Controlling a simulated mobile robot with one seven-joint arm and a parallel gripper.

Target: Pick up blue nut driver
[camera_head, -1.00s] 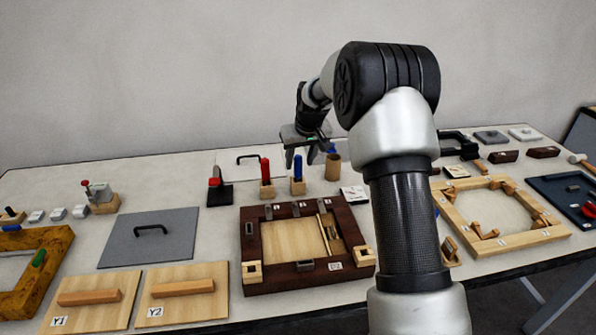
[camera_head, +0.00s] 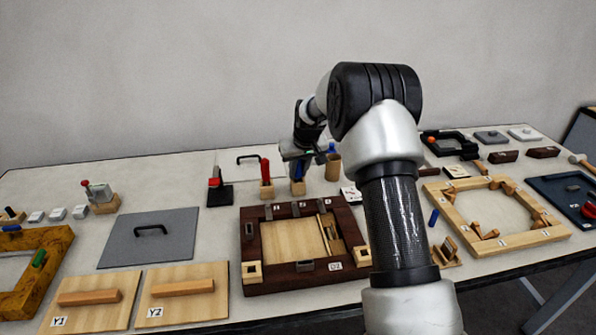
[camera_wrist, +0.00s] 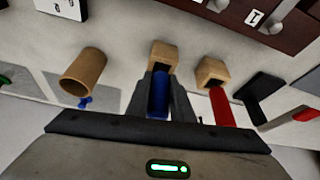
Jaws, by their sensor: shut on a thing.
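The blue nut driver (camera_wrist: 159,92) stands upright in a small wooden block holder (camera_wrist: 163,52) in the wrist view. My gripper (camera_wrist: 160,88) is shut on its blue handle, with one finger on each side. In the head view the blue handle (camera_head: 298,171) shows partly below my gripper (camera_head: 297,165), and its wooden holder (camera_head: 298,188) is under it. The lower end of the driver is hidden in the holder.
A red-handled tool (camera_head: 265,170) in a similar block stands close on the left. A brown cup (camera_head: 333,168) with a blue item stands close on the right. The dark wooden frame (camera_head: 300,283) lies in front.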

